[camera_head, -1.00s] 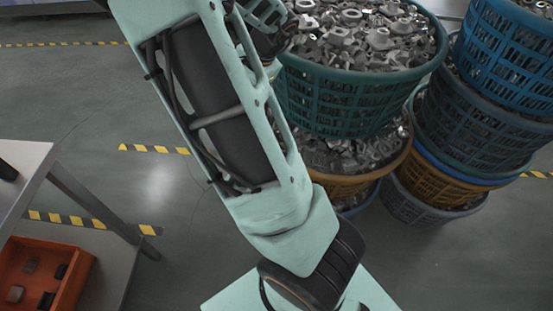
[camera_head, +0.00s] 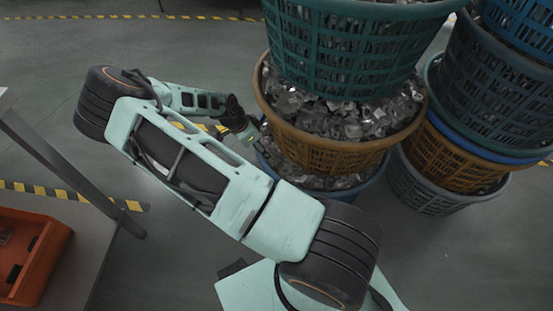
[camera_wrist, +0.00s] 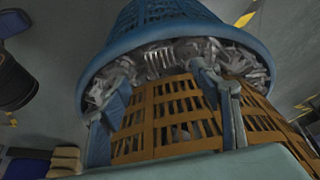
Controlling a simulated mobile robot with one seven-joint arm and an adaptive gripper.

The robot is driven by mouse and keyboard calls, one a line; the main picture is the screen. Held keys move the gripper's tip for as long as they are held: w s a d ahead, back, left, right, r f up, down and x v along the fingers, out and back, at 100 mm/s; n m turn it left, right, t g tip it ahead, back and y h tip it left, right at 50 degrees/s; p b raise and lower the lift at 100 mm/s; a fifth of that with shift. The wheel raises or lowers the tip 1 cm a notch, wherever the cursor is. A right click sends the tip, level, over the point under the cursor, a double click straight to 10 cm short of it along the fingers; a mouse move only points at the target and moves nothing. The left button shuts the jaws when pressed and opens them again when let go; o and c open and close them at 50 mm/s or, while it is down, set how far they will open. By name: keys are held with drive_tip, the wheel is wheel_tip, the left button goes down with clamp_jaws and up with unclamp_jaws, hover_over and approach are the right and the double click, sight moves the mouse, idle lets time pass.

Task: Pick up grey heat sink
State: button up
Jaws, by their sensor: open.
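I cannot clearly single out a grey heat sink. In the wrist view, a finned grey piece (camera_wrist: 157,62) among the metal parts in a basket may be one, but it is blurred. My gripper (camera_wrist: 160,92) is open, its two fingers spread in front of the blue basket (camera_wrist: 165,18) and the orange-brown basket (camera_wrist: 165,112). Nothing shows between the fingers. In the head view my gripper (camera_head: 256,142) is beside the left side of the orange-brown basket (camera_head: 330,157); its fingertips are small and partly hidden.
A green basket (camera_head: 355,50) is stacked above the orange-brown one, with grey metal parts (camera_head: 345,118) between them. More stacked baskets (camera_head: 470,120) stand at right. An orange bin (camera_head: 50,265) with dark pieces sits at lower left near a table leg (camera_head: 70,170).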

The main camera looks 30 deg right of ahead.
drive_tip(key=b+x, duration=0.2)
drive_tip(key=x, duration=0.7)
drive_tip(key=shift+d+r, duration=0.1)
drive_tip(key=shift+d, duration=0.05)
drive_tip(key=c, duration=1.2)
